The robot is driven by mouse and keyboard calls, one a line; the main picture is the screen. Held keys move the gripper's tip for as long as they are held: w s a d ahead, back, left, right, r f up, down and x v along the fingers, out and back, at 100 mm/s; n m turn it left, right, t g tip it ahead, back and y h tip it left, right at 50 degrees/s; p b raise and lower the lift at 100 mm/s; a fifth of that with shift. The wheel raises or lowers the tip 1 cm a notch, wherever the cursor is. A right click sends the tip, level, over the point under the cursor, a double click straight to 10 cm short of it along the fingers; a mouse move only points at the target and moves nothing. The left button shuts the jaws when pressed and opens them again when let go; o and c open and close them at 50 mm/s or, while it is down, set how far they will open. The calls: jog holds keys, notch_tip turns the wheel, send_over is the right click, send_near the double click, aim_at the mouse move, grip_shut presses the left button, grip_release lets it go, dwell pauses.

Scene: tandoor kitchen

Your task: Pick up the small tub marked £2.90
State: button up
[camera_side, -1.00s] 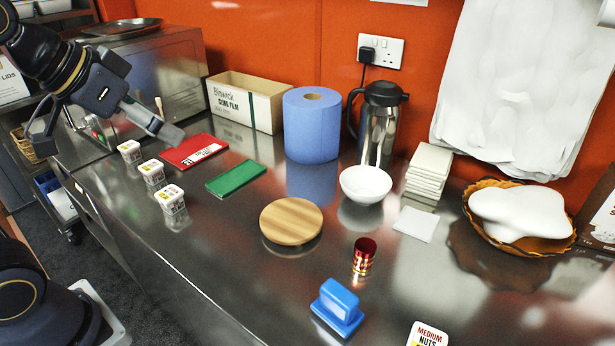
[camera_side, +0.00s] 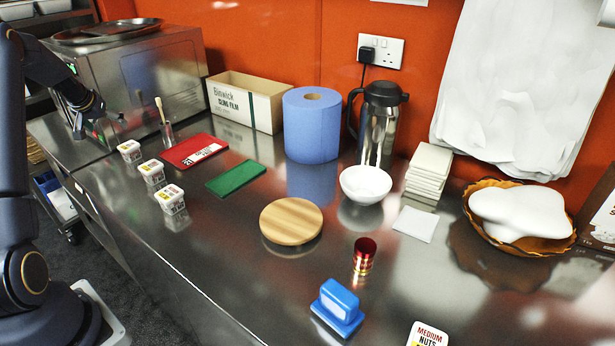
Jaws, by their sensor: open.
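Three small white tubs with printed lids stand in a row near the counter's left front edge: a far tub (camera_side: 130,151), a middle tub (camera_side: 152,171) and a near tub (camera_side: 171,199). The near lid shows yellow and red print. The prices are too small to read, so I cannot tell which tub is marked £2.90. My gripper (camera_side: 88,128) is at the far left, left of the far tub and in front of the steel oven. It is open, dark and small in view, and it appears apart from the tubs.
A red board (camera_side: 194,151) and a green board (camera_side: 236,178) lie right of the tubs. A small glass with a brush (camera_side: 167,130) stands behind the far tub. A wooden disc (camera_side: 291,221), white bowl (camera_side: 366,183) and blue block (camera_side: 339,306) stand farther right.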

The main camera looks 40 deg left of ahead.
aim_at(127, 147)
jog(key=x, duration=1.1)
jog(key=shift+s, duration=0.1)
jog(key=shift+x, duration=2.75)
jog(key=shift+d, duration=0.1)
jog(key=c, duration=1.2)
